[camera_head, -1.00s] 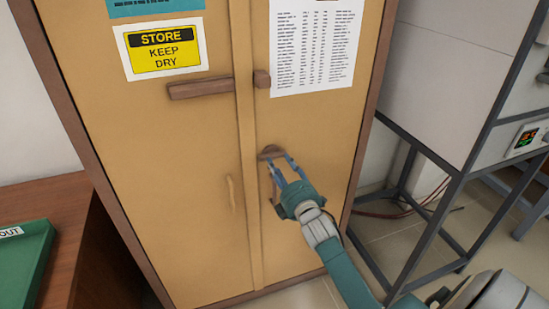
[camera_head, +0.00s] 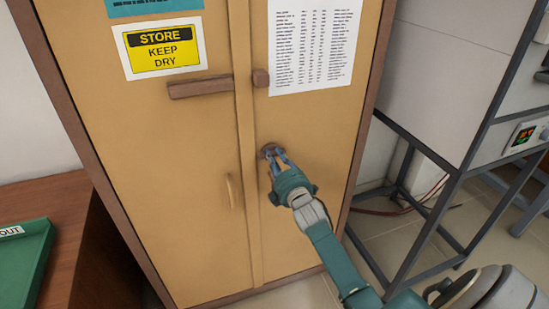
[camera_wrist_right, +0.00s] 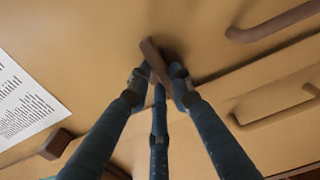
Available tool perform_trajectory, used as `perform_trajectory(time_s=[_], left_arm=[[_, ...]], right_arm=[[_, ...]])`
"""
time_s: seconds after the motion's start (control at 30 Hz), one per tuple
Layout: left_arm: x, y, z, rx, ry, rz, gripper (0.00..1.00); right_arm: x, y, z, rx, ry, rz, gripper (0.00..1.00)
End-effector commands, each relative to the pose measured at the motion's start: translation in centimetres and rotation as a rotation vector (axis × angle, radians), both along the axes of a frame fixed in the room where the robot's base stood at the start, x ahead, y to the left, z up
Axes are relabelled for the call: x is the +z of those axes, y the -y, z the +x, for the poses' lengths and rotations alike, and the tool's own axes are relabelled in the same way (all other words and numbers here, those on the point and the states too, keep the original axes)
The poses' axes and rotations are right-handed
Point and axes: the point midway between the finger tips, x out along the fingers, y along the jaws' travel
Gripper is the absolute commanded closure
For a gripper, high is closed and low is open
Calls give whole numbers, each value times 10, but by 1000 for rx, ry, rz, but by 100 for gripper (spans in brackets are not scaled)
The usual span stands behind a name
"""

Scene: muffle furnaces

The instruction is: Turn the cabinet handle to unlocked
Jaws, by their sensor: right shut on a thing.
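The cabinet (camera_head: 205,200) is tan with a brown frame and two doors. A small brown turning handle (camera_head: 267,149) sits on the right door beside the centre strip. My right gripper (camera_head: 275,154) is at this handle, its fingers closed in on it. In the right wrist view, the handle (camera_wrist_right: 153,58) is a short brown bar held between the fingertips of the gripper (camera_wrist_right: 162,78), slanted in that picture. The fingers partly hide the handle and its base. My left gripper is not in view.
A brown bar (camera_head: 201,87) and a small brown block (camera_head: 261,78) sit higher on the doors. A slim pull handle (camera_head: 230,191) is on the left door. A dark metal stand (camera_head: 430,205) is at the right. A green tray (camera_head: 28,262) lies on the left table.

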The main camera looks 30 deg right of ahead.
Motion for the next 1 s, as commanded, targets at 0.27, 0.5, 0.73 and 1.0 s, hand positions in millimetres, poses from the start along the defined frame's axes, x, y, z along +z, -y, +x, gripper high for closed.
perform_trajectory(time_s=[0.27, 0.5, 0.73, 1.0], left_arm=[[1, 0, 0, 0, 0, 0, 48], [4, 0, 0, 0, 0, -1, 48], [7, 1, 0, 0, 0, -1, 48], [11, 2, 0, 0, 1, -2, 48]], right_arm=[[0, 0, 0, 0, 12, 54, 100], [0, 1, 0, 0, 48, 204, 100], [-1, 2, -1, -1, 97, 412, 100], [-2, 3, -1, -1, 157, 662, 100]])
